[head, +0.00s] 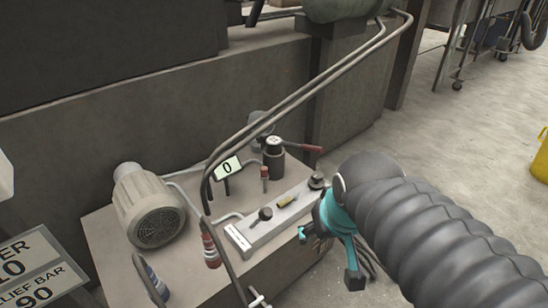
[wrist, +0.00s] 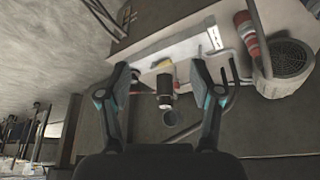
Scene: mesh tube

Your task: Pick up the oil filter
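What looks like the oil filter is a small dark cylinder with a pale mark on top (head: 273,158), standing upright at the back of the machine's top. In the wrist view a dark cylinder with a pale band, likely the same filter (wrist: 165,90), shows between my fingers but farther off. My gripper (head: 331,256) has teal and black fingers and is at the right edge of the machine, in front and to the right of the filter. In the wrist view my gripper (wrist: 160,68) has its two fingers wide apart, with nothing held.
A grey motor (head: 150,205) sits on the machine's left side. Long bent pipes (head: 300,95) cross above the machine top. A red-handled lever (head: 305,148) sticks out beside the filter. A pale block with knobs (head: 268,222) lies in front. Open floor (head: 470,140) is at the right.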

